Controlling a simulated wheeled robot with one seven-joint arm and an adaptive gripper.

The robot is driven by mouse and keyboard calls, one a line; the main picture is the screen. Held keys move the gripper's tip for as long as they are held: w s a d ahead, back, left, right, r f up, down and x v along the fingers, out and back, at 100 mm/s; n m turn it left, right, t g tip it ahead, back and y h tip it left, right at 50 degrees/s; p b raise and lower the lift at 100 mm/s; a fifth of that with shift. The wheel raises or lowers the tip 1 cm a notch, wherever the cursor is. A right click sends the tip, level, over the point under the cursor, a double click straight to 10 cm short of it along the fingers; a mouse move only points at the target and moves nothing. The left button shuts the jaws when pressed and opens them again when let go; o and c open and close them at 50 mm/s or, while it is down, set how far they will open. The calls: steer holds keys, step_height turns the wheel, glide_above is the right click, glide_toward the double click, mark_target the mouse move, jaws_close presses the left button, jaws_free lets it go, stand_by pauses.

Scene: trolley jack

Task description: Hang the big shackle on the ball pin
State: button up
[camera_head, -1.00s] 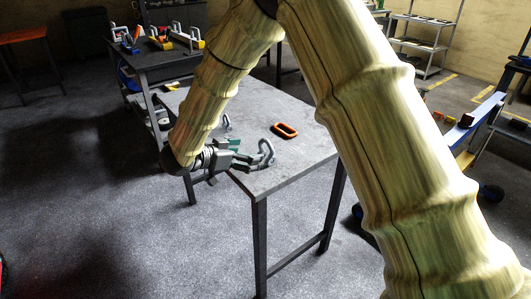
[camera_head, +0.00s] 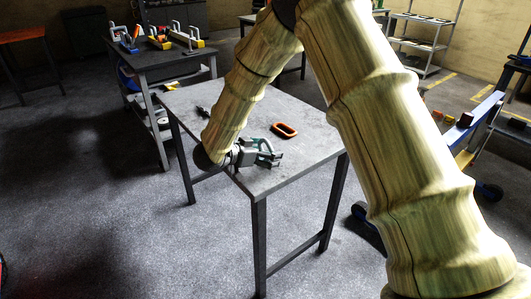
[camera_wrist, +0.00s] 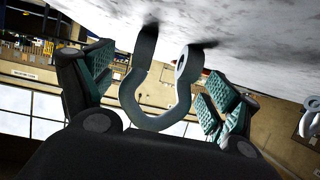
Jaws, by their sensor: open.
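The big shackle, a grey U-shaped bow (camera_wrist: 157,122), shows between the fingers of my gripper (camera_wrist: 160,78) in the wrist view. Its rounded end is toward my palm and its two eye ends point toward the grey tabletop. There is a gap on both sides, and the teal-padded fingers are spread open. In the head view my gripper (camera_head: 268,157) is low over the near edge of the table, and the shackle is mostly hidden by it. I cannot make out the ball pin for certain.
A dark item (camera_head: 203,112) lies near the left edge. Another grey shackle (camera_wrist: 309,122) shows at the wrist view's right edge.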

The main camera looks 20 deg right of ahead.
steer(key=shift+c, duration=0.4)
steer(key=c, duration=1.3)
steer(key=shift+r, duration=0.15)
